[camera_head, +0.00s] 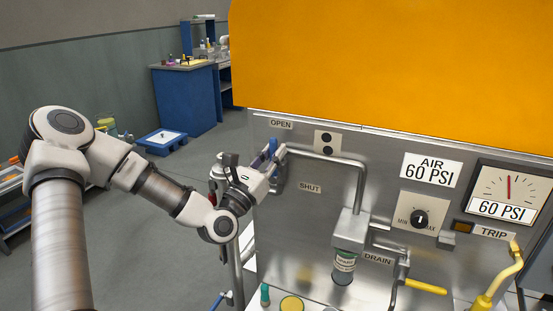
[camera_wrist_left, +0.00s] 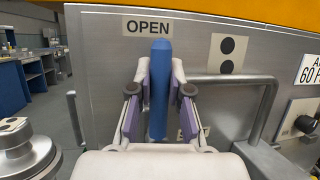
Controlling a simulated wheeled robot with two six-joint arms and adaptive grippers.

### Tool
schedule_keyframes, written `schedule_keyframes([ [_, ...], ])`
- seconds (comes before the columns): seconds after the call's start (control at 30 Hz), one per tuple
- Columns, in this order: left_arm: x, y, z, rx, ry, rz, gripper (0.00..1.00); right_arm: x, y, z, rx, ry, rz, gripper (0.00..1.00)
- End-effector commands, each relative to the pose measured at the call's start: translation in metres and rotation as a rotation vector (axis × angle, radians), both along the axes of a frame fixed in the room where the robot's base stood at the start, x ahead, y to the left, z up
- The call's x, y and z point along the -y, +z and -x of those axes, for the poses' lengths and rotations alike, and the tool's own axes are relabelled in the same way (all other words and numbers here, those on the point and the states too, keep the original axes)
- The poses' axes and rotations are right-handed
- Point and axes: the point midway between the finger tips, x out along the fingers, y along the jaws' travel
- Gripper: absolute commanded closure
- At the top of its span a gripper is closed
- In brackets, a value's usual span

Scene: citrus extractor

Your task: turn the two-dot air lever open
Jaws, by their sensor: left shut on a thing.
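The two-dot air lever has a blue handle (camera_wrist_left: 160,85). My left gripper (camera_wrist_left: 158,100) is shut on the handle, one finger on each side. In the head view the gripper (camera_head: 271,157) is at the panel's left edge and hides most of the lever. The two-dot plate (camera_head: 327,141) is right of it, and the SHUT label (camera_head: 310,187) is below right. My right gripper is not in view.
A metal pipe (camera_head: 345,160) runs right of the lever and down to a filter (camera_head: 345,262). The air gauge (camera_head: 508,195) and a MIN/MAX knob (camera_head: 420,217) are farther right. A yellow-handled drain valve (camera_head: 425,287) is lower. Open floor lies left of the panel.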

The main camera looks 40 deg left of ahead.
Motion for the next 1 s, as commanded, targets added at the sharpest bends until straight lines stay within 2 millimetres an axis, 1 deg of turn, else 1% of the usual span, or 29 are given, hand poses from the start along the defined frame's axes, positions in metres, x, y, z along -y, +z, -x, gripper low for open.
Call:
schedule_keyframes([
  [0.37, 0.000, -0.001, 0.000, -0.003, -0.001, 0.008, 1.00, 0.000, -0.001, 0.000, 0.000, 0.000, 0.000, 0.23],
  [0.4, 0.000, -0.001, 0.000, -0.003, -0.001, 0.008, 0.68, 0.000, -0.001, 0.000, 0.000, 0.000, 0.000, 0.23],
  [0.43, 0.000, -0.001, 0.000, -0.002, -0.001, 0.007, 0.57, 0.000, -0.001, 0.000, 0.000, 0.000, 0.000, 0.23],
  [0.47, 0.000, -0.001, 0.000, -0.002, -0.001, 0.007, 0.55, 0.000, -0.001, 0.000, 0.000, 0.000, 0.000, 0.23],
  [0.77, 0.000, 0.000, 0.000, -0.003, 0.000, 0.000, 0.55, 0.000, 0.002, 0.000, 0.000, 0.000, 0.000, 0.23],
  [0.87, 0.002, 0.004, -0.001, -0.015, 0.000, -0.033, 0.55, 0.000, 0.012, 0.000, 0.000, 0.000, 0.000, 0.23],
  [0.97, 0.008, 0.008, -0.004, -0.040, -0.001, -0.113, 0.55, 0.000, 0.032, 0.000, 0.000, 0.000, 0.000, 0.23],
  [1.0, 0.012, 0.009, -0.006, -0.054, -0.003, -0.162, 0.55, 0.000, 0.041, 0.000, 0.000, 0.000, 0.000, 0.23],
])
